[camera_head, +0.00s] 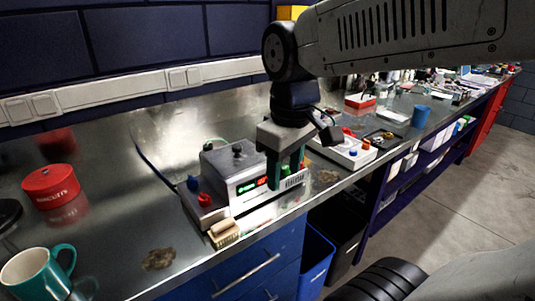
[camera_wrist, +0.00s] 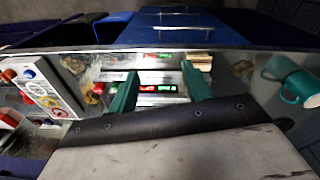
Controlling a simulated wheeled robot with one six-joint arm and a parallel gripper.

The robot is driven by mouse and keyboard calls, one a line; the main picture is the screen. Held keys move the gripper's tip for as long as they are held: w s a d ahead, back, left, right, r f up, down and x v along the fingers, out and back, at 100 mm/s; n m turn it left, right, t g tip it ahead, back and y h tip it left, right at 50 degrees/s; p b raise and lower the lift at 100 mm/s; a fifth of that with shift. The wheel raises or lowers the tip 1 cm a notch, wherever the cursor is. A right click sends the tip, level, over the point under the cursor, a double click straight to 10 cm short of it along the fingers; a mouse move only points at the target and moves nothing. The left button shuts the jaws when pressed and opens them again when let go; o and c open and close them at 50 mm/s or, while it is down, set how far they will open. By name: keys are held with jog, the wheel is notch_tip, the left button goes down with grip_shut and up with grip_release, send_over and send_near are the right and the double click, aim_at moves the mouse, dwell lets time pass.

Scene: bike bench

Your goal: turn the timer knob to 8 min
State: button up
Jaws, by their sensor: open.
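A grey bench device (camera_head: 222,172) stands on the metal worktop, with lit green and red displays on its sloped front panel. A dark knob (camera_head: 237,149) sits on its top; I cannot read any scale or minute marks. My gripper (camera_head: 286,173) points down at the right end of the front panel, its green fingers apart with nothing held between them. They hide part of the panel. In the wrist view, the two green fingers of my gripper (camera_wrist: 158,80) stand on either side of the lit panel (camera_wrist: 157,88). I cannot tell whether they touch the device.
A wooden brush (camera_head: 224,234) lies in front. A red tin (camera_head: 51,187) and teal mug (camera_head: 38,271) stand left. A white control box (camera_head: 348,151) stands right, near a blue cup (camera_head: 421,116).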

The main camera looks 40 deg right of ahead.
jog(key=w+d+f+n, duration=0.1)
jog(key=w+d+n, duration=0.1)
jog(key=w+d, duration=0.2)
jog(key=w+d+f+n, duration=0.1)
jog(key=w+d+n, duration=0.2)
jog(key=w, duration=0.6)
jog(key=w+d+f+n, duration=0.1)
jog(key=w+d+n, duration=0.2)
jog(key=w+d, duration=0.3)
jog(key=shift+w+d+f+g, duration=0.25)
jog(key=shift+g, duration=0.05)
jog(key=shift+w+d+f+n, duration=0.2)
jog(key=shift+w+n, duration=0.05)
jog(key=shift+n, duration=0.15)
jog(key=f, duration=0.7)
jog(key=shift+w+d+f, duration=0.15)
jog(key=shift+w+f, duration=0.1)
jog(key=shift+f, duration=0.05)
jog(key=c, duration=1)
